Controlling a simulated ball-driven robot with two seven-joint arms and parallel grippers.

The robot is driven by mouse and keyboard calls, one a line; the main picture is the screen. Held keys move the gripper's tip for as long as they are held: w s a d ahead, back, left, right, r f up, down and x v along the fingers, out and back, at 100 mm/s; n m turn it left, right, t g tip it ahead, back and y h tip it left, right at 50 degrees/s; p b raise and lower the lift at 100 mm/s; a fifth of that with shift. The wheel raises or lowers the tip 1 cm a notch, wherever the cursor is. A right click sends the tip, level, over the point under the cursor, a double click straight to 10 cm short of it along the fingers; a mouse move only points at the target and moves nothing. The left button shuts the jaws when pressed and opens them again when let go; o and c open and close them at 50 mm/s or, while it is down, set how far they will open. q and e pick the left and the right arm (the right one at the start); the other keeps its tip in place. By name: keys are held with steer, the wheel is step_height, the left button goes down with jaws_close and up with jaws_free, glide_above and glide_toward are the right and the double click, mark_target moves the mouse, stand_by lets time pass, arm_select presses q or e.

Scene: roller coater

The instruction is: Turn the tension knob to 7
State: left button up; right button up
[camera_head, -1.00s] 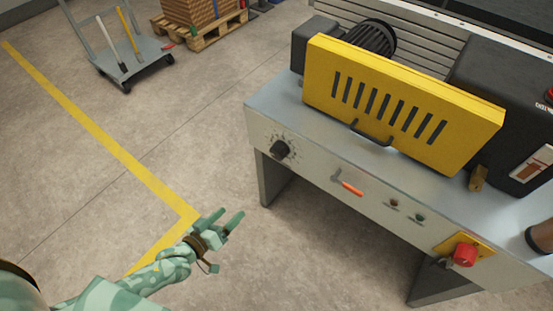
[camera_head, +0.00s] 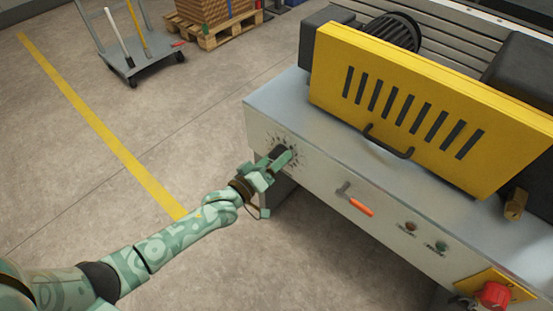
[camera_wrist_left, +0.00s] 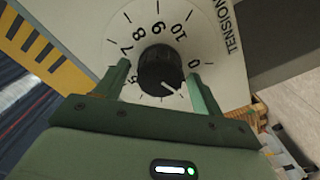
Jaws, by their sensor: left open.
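The black tension knob (camera_wrist_left: 158,68) sits in the middle of a printed dial in the left wrist view. The dial (camera_wrist_left: 182,32) shows numbers including 7, 8 and 10, and the word TENSION. The knob's white mark points to the lower right, on the side of the 0 and away from the 7. My left gripper (camera_wrist_left: 160,84) is open, with one finger on each side of the knob. I cannot tell if either finger touches it. In the head view my left gripper (camera_head: 283,157) is at the dial on the machine's front panel and partly hides the knob.
Right of the dial on the front panel (camera_head: 320,188) are an orange-handled lever (camera_head: 357,203), small indicators (camera_head: 425,236) and a red emergency button (camera_head: 494,295). A yellow guard (camera_head: 420,110) with a handle stands above. Open floor lies to the left.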

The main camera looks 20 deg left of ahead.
arm_select(q)
steer(key=shift+w+d, duration=0.1)
steer(key=shift+w, duration=0.15)
steer(key=c, duration=1)
steer(key=shift+m, duration=0.3)
